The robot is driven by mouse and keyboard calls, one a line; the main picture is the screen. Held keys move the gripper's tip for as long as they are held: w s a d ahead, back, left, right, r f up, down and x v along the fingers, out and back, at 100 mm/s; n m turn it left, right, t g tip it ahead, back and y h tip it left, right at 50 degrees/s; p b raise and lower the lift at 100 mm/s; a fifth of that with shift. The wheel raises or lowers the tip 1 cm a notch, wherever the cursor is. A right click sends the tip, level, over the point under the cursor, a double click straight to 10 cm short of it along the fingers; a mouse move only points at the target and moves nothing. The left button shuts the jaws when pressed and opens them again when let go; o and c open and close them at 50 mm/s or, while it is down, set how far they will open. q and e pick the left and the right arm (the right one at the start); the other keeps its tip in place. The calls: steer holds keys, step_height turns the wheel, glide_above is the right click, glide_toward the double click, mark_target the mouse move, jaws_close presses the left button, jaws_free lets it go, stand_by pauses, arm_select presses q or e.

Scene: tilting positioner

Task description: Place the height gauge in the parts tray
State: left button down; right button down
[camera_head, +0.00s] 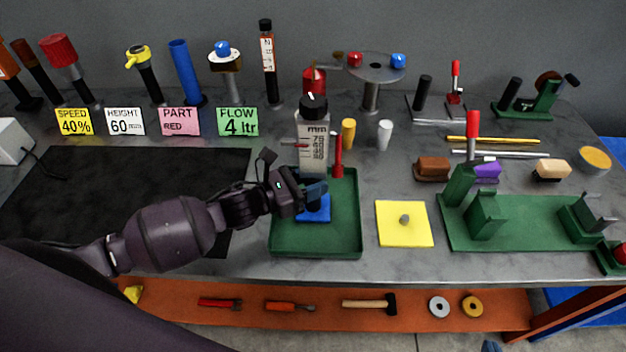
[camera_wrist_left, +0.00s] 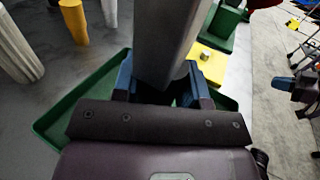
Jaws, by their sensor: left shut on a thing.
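The height gauge (camera_head: 314,150) is a grey upright column with a black knob on top and a "mm" scale. My left gripper (camera_head: 314,188) is shut on the lower column, which also shows as a grey post (camera_wrist_left: 165,45) between the blue fingertips in the left wrist view. The gauge looks about upright. I cannot tell whether its base touches the tray floor. The tray rim also shows in the left wrist view (camera_wrist_left: 85,95).
A yellow plate (camera_head: 390,228) with a grey knob lies right of the tray, then a green fixture (camera_head: 520,235). A red upright piece (camera_head: 338,155), a yellow cylinder (camera_head: 348,132) and a white cylinder (camera_head: 385,134) stand close to the gauge. A black mat (camera_head: 100,190) lies left.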

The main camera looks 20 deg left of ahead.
arm_select(q)
steer(key=c, duration=0.7)
jaws_free()
steer(key=shift+c, duration=0.2)
steer(key=shift+o, duration=0.4)
arm_select(e)
steer(key=shift+w+r, duration=0.1)
steer(key=shift+w, duration=0.2)
steer(key=shift+w, duration=0.1)
arm_select(q)
steer(key=shift+r, duration=0.15)
steer(key=b+v, duration=0.1)
steer(key=v, duration=1.1)
arm_select(e)
steer(key=shift+s+f, duration=0.25)
steer(key=shift+f, duration=0.45)
steer(key=shift+w, duration=0.15)
steer(key=shift+w+a+r, duration=0.1)
steer(key=shift+w+r, duration=0.05)
steer(key=shift+r, duration=0.05)
